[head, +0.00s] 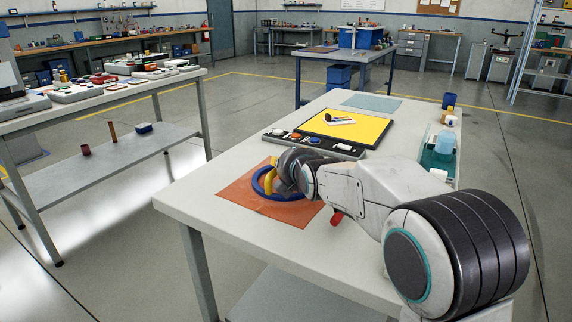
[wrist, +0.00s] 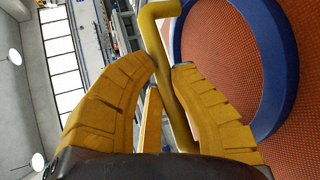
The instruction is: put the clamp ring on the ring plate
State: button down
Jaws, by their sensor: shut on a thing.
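A blue ring (head: 258,184), which looks like the clamp ring, is over or on the orange-red mat (head: 234,198) near the table's front left; it also shows in the wrist view (wrist: 285,75). My gripper (wrist: 166,68) has yellow fingers shut on a bent yellow bar (wrist: 162,40), seemingly the ring's handle; where they join is not clear. In the head view my gripper (head: 272,178) is at the ring, and my wrist hides its far right part. I cannot tell whether the ring touches the mat. No ring plate can be clearly made out.
Behind the mat lie a dark tray (head: 312,146) of small parts and a yellow board (head: 345,127) with a dark frame. A red-handled item (head: 337,217) lies under my arm.

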jog(key=shift+s+f, duration=0.1)
jog(key=shift+f, duration=0.7)
jog(key=c, duration=1.2)
grip_release()
jog(key=shift+f, duration=0.1)
jog(key=shift+r, duration=0.2)
